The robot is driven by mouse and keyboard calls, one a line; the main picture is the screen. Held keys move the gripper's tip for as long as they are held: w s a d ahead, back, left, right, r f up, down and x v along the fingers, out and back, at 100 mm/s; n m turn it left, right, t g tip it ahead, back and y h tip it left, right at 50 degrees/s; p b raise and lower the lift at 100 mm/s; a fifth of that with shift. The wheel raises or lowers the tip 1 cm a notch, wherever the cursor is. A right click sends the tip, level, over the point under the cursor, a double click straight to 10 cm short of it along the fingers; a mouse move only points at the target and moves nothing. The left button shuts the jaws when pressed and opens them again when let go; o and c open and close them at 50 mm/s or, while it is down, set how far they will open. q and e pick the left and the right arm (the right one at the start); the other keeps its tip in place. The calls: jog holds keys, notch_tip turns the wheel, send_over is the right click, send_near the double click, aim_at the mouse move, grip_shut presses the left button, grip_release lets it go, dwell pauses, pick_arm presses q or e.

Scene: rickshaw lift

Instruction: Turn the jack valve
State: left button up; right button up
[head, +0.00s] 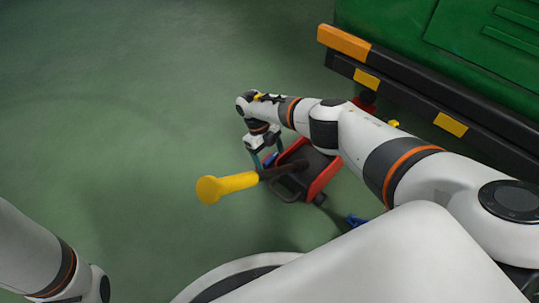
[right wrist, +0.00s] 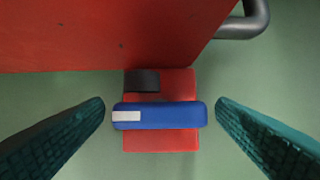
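The red and black jack (head: 322,180) stands on the green floor, with a yellow-ended handle (head: 228,186) reaching out to the left. My right gripper (head: 268,160) points down at the jack's near left side. In the right wrist view its teal fingers (right wrist: 161,106) are open, one on each side of the blue valve bar (right wrist: 175,116), with a gap at both ends. The bar lies across a small red block (right wrist: 160,143) beside the jack's red body (right wrist: 100,35). My left arm shows at the lower left; its gripper is out of view.
A green vehicle body (head: 430,50) with a black and yellow-marked bumper (head: 420,95) is at the upper right, behind the jack. A small blue item (head: 355,220) shows below my right arm. The floor (head: 130,110) on the left is clear.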

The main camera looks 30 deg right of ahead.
jog(key=p+v, duration=0.3)
jog(key=v, duration=0.9)
jog(key=shift+p, duration=0.4)
jog(key=shift+s+a+f, duration=0.1)
